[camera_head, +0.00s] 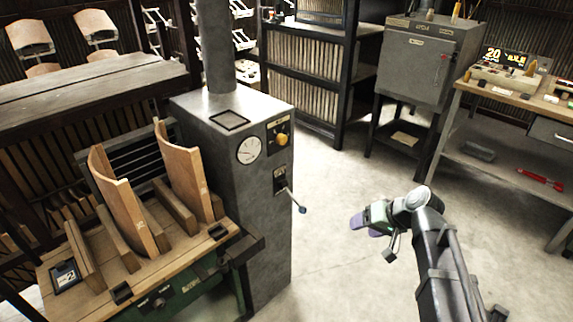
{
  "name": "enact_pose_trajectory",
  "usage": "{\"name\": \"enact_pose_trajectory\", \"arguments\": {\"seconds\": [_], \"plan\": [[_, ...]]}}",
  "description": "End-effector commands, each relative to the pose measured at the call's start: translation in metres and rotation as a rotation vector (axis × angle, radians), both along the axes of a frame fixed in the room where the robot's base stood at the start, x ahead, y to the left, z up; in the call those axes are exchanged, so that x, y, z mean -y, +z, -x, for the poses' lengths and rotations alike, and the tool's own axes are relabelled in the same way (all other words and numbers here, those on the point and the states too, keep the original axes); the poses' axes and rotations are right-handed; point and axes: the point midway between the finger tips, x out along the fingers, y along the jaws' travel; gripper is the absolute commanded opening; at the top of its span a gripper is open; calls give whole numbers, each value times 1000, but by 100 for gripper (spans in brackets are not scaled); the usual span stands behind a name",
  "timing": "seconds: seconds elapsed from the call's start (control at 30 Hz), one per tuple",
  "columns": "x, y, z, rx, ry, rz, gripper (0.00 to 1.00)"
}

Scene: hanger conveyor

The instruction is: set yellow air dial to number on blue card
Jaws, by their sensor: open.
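The yellow dial (283,139) is a small round knob on a dark plate, on the right-hand face of the grey metal cabinet (190,104). Its setting is too small to read. A small card with blue on it (66,275) lies in a dark frame at the left end of the wooden bench. A mark like a 2 shows on it, but I cannot read it surely. My gripper (358,221) is open and empty over the floor, right of the cabinet and well apart from the dial.
A round gauge (249,150) is on the cabinet's front. Curved wooden panels (187,175) stand on the bench (150,282). A workbench (520,95) stands at right. The middle floor is clear.

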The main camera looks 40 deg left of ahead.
Motion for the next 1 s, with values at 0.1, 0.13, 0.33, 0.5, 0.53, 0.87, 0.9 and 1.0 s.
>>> {"name": "enact_pose_trajectory", "arguments": {"seconds": [0.1,0.13,0.33,0.5,0.53,0.87,0.9,1.0], "plan": [[-168,14,-6,56,153,-454,62],[-194,29,-10,78,154,-558,62],[-226,96,-55,280,27,-899,62],[-226,96,-57,329,42,-894,62],[-228,96,-57,329,42,-894,62],[-295,96,-57,327,43,-893,62],[-304,96,-57,326,45,-893,62],[-321,96,-57,327,43,-893,62]]}}
